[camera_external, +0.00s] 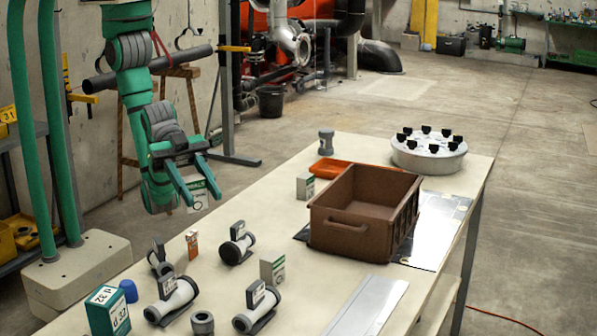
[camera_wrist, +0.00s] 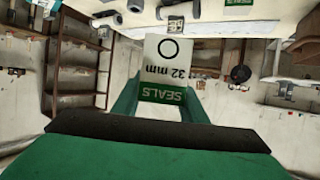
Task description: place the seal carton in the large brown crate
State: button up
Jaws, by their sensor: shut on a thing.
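The seal carton (camera_wrist: 168,62), white with a green band reading SEALS, 32 mm and a ring mark, is gripped in my gripper (camera_wrist: 166,92). In the external view my gripper (camera_external: 200,189) points down to the right, left of the table, and the carton (camera_external: 198,200) shows partly between its fingers. The large brown crate (camera_external: 340,236) stands on the table to the right, well apart from the gripper. It is open at the top and its visible inside looks empty.
On the table (camera_external: 300,311) are a white-green carton (camera_external: 272,269) and another (camera_external: 305,187), pipe fittings (camera_external: 237,246), a green-white box (camera_external: 107,311), an orange tray (camera_external: 331,168) behind the crate, and a round grey flange (camera_external: 428,158). A metal sheet (camera_external: 367,309) lies in front.

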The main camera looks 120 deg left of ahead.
jog(key=w+a+f+n+t+y, duration=0.1)
jog(key=w+a+n+y, duration=0.15)
jog(key=a, duration=0.45)
jog(key=w+a+f+n+y, duration=0.1)
jog(key=w+a, duration=0.3)
jog(key=a, duration=0.4)
jog(key=a+f+n+y, duration=0.15)
jog(key=a+f, duration=0.25)
jog(key=a, duration=0.4)
jog(key=a+f+n+y, duration=0.1)
jog(key=a+f+y, duration=0.15)
jog(key=a, duration=0.55)
jog(key=shift+t+h, duration=0.35)
jog(key=shift+t, duration=0.05)
jog(key=shift+s+a+f, duration=0.1)
jog(key=shift+a+f, duration=0.05)
jog(key=shift+f, duration=2.2)
jog(key=shift+s+a+f, duration=0.1)
jog(key=shift+a+f, duration=0.05)
jog(key=shift+f, duration=2.15)
jog(key=o, duration=1.1)
jog(key=shift+f, duration=0.15)
jog(key=shift+c, duration=0.2)
